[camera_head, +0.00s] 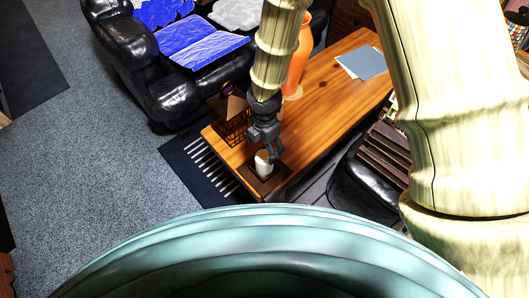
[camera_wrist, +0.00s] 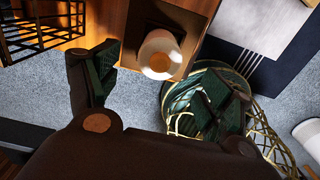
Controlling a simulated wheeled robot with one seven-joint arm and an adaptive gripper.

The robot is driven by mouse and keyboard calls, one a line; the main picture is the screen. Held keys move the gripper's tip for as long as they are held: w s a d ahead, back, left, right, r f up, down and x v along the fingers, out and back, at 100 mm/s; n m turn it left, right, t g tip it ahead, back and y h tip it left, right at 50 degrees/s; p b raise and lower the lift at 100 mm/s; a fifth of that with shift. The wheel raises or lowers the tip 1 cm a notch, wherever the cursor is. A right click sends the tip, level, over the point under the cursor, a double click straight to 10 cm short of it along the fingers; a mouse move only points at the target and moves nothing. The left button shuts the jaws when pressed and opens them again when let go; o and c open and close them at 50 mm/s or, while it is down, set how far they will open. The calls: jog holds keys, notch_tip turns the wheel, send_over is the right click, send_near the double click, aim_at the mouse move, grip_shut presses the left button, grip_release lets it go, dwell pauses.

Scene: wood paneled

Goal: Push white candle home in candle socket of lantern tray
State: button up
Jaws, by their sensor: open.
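The white candle (camera_head: 262,161) stands roughly upright on the brown lantern tray (camera_head: 266,183) at the near end of the wooden table. In the wrist view, the candle (camera_wrist: 160,55) shows its round top with a tan centre, against the tray (camera_wrist: 190,16). The socket is hidden beneath it, so I cannot tell how deep the candle sits. My gripper (camera_head: 273,151) is right by the candle, overlapping it in the head view. In the wrist view, my gripper (camera_wrist: 162,88) has its fingers spread wide, with nothing between the pads; the candle is beyond them.
A dark lantern cage (camera_head: 231,118) stands on the table left of my gripper, and an orange vase (camera_head: 299,65) stands behind. Papers (camera_head: 363,63) lie at the far end. A black armchair (camera_head: 172,98) is at the left. Bare tabletop (camera_head: 325,98) lies between vase and tray.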

jog(key=shift+r, duration=1.65)
jog(key=s+d+f+m+y+p, duration=0.1)
jog(key=s+d+f+m+p, duration=0.25)
jog(key=s+m, duration=0.35)
jog(key=s+d+f+m+y+p, duration=0.1)
jog(key=s+d+f+m+p, duration=0.1)
jog(key=s+d+f+m, duration=0.4)
jog(key=s+d+m+h+p, duration=0.2)
jog(key=s+d+m+p, duration=0.1)
jog(key=s+d+m, duration=0.6)
jog(key=s+m, duration=0.2)
jog(key=m, duration=0.2)
jog(key=shift+s+d+f, duration=0.2)
jog(key=shift+s+d, duration=0.15)
jog(key=shift+s, duration=0.05)
